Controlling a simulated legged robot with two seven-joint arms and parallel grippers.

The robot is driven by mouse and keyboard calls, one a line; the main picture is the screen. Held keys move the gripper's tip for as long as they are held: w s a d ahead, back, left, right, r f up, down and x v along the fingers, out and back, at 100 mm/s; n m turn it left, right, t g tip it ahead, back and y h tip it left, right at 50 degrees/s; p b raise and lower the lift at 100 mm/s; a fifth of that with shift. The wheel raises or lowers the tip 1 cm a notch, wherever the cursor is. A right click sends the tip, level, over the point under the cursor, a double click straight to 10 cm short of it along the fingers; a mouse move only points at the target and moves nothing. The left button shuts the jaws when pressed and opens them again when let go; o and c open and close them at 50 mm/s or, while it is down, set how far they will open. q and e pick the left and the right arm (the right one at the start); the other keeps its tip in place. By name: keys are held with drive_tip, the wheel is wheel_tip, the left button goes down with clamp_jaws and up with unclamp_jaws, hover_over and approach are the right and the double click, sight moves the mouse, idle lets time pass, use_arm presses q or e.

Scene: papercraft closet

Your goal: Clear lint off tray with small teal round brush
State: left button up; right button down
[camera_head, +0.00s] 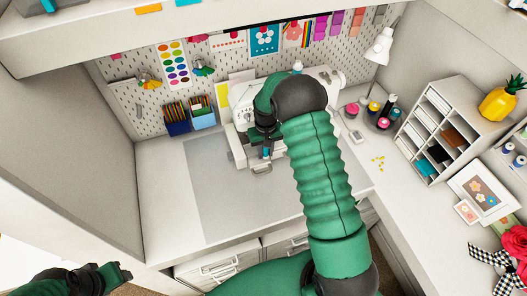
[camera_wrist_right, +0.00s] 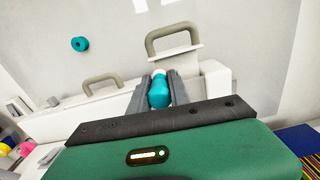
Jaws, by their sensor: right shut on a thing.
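My right gripper (camera_head: 265,143) reaches in front of the white sewing machine (camera_head: 242,97) and is shut on a small teal brush (camera_wrist_right: 159,93). In the right wrist view the brush sits between the two grey fingers (camera_wrist_right: 158,90), with a whitish end showing. A white tray-like piece with beige handles (camera_wrist_right: 172,38) lies just beyond the fingers; in the head view one handle (camera_head: 262,170) shows below the gripper. I cannot make out lint. My left gripper (camera_head: 118,272) is at the lower left, away from the desk; its jaws are unclear.
A small teal round object (camera_wrist_right: 80,44) lies on the pale surface in the wrist view. A grey mat (camera_head: 215,210) covers the desk and is clear at the left. Pencil bins (camera_head: 190,118), a lamp (camera_head: 380,45) and a cubby shelf (camera_head: 440,130) stand around.

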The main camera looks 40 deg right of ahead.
drive_tip(key=shift+w+a+r, duration=0.1)
drive_tip(key=shift+w+a, duration=0.2)
drive_tip(key=shift+w, duration=0.4)
drive_tip(key=shift+r, duration=0.15)
drive_tip(key=shift+s+d, duration=0.15)
drive_tip(key=shift+d, duration=0.3)
drive_tip(key=shift+a+r, duration=0.1)
drive_tip(key=shift+a, duration=0.4)
drive_tip(key=shift+s+a, duration=0.15)
drive_tip(key=shift+a, duration=0.15)
drive_tip(key=shift+s, duration=0.15)
drive_tip(key=shift+d+f, duration=0.1)
drive_tip(key=shift+f, duration=0.15)
drive_tip(key=shift+s+d, duration=0.25)
drive_tip(key=shift+d, duration=0.4)
drive_tip(key=shift+f, duration=0.1)
use_arm(q)
drive_tip(key=shift+w+r, duration=0.1)
use_arm(e)
drive_tip(key=shift+a, duration=0.1)
